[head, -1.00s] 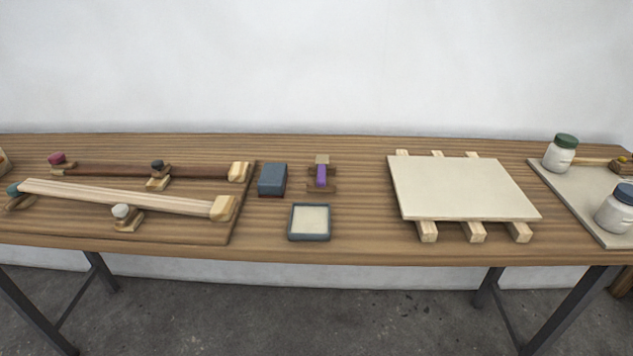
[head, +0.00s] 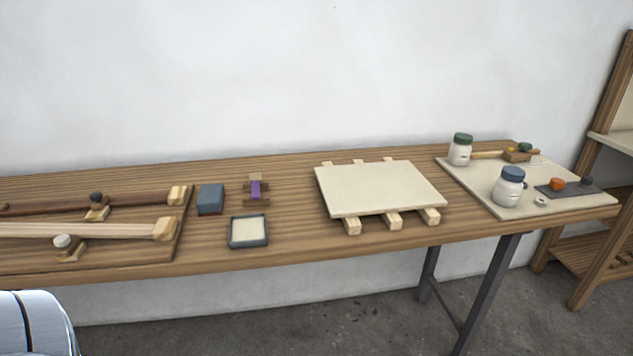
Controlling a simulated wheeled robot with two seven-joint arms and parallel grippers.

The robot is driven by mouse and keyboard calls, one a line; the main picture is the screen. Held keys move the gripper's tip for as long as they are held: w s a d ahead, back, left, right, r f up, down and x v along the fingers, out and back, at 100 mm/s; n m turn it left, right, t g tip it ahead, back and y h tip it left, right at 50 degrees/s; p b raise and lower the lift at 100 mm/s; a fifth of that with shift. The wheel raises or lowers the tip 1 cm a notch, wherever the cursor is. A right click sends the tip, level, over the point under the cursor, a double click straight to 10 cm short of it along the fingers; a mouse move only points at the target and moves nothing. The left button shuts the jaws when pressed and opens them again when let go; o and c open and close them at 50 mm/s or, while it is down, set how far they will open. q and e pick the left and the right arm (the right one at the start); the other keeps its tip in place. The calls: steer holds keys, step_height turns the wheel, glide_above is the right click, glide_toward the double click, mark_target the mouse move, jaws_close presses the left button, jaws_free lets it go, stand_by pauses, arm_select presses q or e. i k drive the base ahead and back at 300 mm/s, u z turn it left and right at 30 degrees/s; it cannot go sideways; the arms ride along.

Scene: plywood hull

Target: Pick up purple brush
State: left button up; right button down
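The purple brush (head: 256,189) is on the wooden table, right of a blue-grey block and behind a small square tray. Its purple part lies between small brown wooden pieces that look like a holder or stand. Part of my own arm or body, white and rounded, shows at the lower left corner. Neither gripper is in view.
The blue-grey block (head: 210,199) and the small tray (head: 248,231) are close to the brush. A cream board (head: 380,187) on wooden strips lies to the right. Jars (head: 509,188) stand on a pale mat further right. Wooden bars in clamps lie left.

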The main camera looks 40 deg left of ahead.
mark_target(255, 179)
steer(key=z, duration=0.05)
steer(key=i, duration=0.65)
steer(key=u, duration=0.8)
